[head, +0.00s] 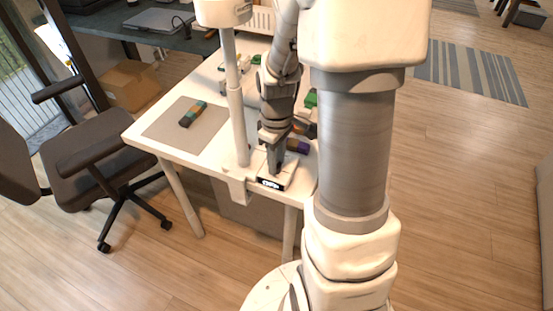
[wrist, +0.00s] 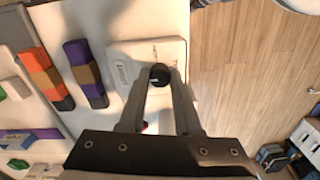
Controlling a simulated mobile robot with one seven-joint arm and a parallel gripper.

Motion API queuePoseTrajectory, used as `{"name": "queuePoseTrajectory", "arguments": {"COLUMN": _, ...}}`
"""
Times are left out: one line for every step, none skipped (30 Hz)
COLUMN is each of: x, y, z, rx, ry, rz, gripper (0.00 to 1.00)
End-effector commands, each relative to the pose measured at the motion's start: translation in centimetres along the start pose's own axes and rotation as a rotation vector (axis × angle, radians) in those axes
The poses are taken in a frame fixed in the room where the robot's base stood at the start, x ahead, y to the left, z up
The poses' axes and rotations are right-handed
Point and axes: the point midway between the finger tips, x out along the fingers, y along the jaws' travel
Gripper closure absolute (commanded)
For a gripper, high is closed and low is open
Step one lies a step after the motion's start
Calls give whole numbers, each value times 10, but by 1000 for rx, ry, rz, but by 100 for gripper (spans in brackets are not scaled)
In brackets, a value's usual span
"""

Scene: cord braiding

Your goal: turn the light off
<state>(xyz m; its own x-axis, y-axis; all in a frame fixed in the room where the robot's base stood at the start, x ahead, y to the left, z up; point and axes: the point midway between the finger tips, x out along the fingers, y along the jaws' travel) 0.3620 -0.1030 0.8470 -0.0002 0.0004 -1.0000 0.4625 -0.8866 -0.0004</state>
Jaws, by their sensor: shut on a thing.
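A white control box (wrist: 117,50) with a small printed label lies flat near the table's edge. A round black knob (wrist: 160,75) stands on it, between the tips of my gripper (wrist: 160,84), which is shut on it. In the head view my gripper (head: 274,168) points down onto the box, and the knob is hidden behind the fingers. The box's front has a black display (head: 270,184) with light lettering that seems to read OFF. A white lamp post (head: 236,110) rises beside the box, with its lamp head (head: 222,12) at the top.
The white table (head: 140,131) holds a grey mat (head: 160,126) with a dark green and brown bundle (head: 193,114). In the wrist view, an orange and dark bundle (wrist: 45,78) and a purple one (wrist: 85,73) lie left of the box. An office chair (head: 100,150) stands left.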

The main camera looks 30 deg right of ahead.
Motion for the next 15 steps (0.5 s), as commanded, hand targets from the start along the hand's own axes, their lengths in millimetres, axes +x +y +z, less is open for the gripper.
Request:
{"name": "queuePoseTrajectory", "arguments": {"x": -1, "y": 1, "z": -1, "rx": -3, "ry": 2, "rz": 3, "gripper": 100}}
{"name": "queuePoseTrajectory", "arguments": {"x": -1, "y": 1, "z": -1, "rx": -3, "ry": 2, "rz": 3, "gripper": 100}}
{"name": "queuePoseTrajectory", "arguments": {"x": -1, "y": 1, "z": -1, "rx": -3, "ry": 2, "rz": 3, "gripper": 100}}
{"name": "queuePoseTrajectory", "arguments": {"x": -1, "y": 1, "z": -1, "rx": -3, "ry": 2, "rz": 3, "gripper": 100}}
{"name": "queuePoseTrajectory", "arguments": {"x": -1, "y": 1, "z": -1, "rx": -3, "ry": 2, "rz": 3, "gripper": 100}}
{"name": "queuePoseTrajectory", "arguments": {"x": -1, "y": 1, "z": -1, "rx": -2, "ry": 2, "rz": 3, "gripper": 100}}
{"name": "queuePoseTrajectory", "arguments": {"x": -1, "y": 1, "z": -1, "rx": -2, "ry": 2, "rz": 3, "gripper": 100}}
{"name": "queuePoseTrajectory", "arguments": {"x": -1, "y": 1, "z": -1, "rx": -2, "ry": 2, "rz": 3, "gripper": 100}}
{"name": "queuePoseTrajectory", "arguments": {"x": -1, "y": 1, "z": -1, "rx": -2, "ry": 2, "rz": 3, "gripper": 61}}
{"name": "queuePoseTrajectory", "arguments": {"x": -1, "y": 1, "z": -1, "rx": -2, "ry": 2, "rz": 3, "gripper": 56}}
{"name": "queuePoseTrajectory", "arguments": {"x": -1, "y": 1, "z": -1, "rx": -2, "ry": 2, "rz": 2, "gripper": 50}}
{"name": "queuePoseTrajectory", "arguments": {"x": -1, "y": 0, "z": -1, "rx": -2, "ry": 2, "rz": 2, "gripper": 43}}
{"name": "queuePoseTrajectory", "arguments": {"x": -1, "y": 0, "z": -1, "rx": -1, "ry": 1, "rz": 2, "gripper": 38}}
{"name": "queuePoseTrajectory", "arguments": {"x": -1, "y": 0, "z": -1, "rx": -1, "ry": 1, "rz": 2, "gripper": 38}}
{"name": "queuePoseTrajectory", "arguments": {"x": 0, "y": 0, "z": 0, "rx": -1, "ry": 1, "rz": 2, "gripper": 38}}
